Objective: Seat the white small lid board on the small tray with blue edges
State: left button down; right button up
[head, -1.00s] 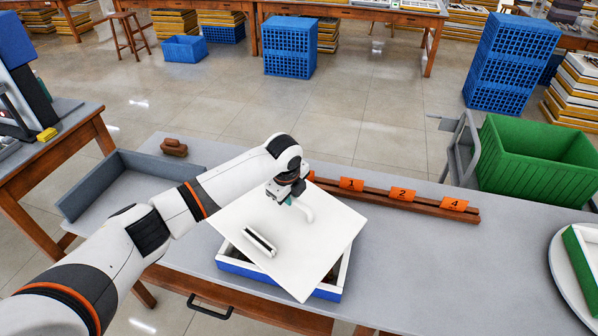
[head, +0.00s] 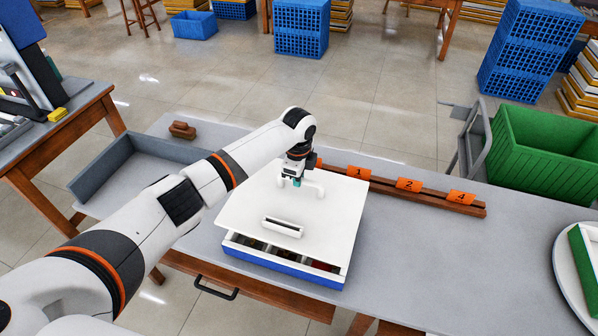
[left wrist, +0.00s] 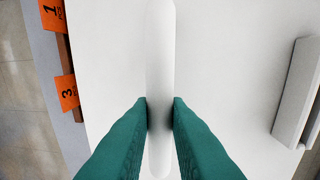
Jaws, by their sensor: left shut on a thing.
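The white lid board (head: 310,213) is over the small tray with blue edges (head: 285,273) on the grey table. My left gripper (head: 297,183) is shut on the lid's white handle, near its back edge. The handle also shows between the green fingertips in the left wrist view (left wrist: 160,115). The lid lies roughly in line with the tray. Along the front a gap shows dark compartments with coloured contents, so the lid is raised or set back there. I cannot tell whether its back edge touches the tray. My right gripper is not in view.
A wooden rail with orange number tags (head: 409,185) runs behind the tray on the right. A grey open-fronted bin (head: 105,190) and a brown block (head: 182,130) are at the left. A round white plate (head: 568,275) is at the right edge. The table between tray and plate is clear.

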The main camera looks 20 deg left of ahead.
aim_at(298, 191)
pick_arm(q)
jog(key=shift+f+b, duration=1.4)
jog(key=shift+f, duration=0.85)
jog(key=shift+f+b, duration=1.05)
jog(key=shift+f, duration=0.5)
jog(key=shift+f, duration=0.75)
jog(key=c, duration=1.3)
grip_release()
